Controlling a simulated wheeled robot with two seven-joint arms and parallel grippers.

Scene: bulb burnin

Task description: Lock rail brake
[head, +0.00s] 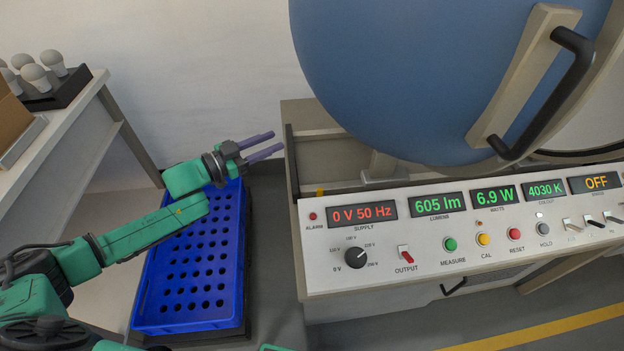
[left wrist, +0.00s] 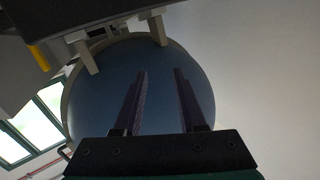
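My left gripper (head: 277,141) is open and empty, its two purple fingers apart and pointing right above the far end of the blue crate. In the left wrist view its fingers (left wrist: 160,75) stand apart in front of the blue sphere (left wrist: 105,85). A small yellow piece (head: 319,192) sits at the bench's left rail, right of and below the gripper; I cannot tell for sure that it is the rail brake. A yellow piece (left wrist: 39,57) also shows at the upper left of the left wrist view. My right gripper is out of view.
The large blue sphere (head: 400,70) with a black handle (head: 550,95) stands on the bench behind the control panel (head: 400,275). The blue perforated crate (head: 237,290) is on the left. A side table (head: 60,130) holds a dark tray of bulbs (head: 55,62).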

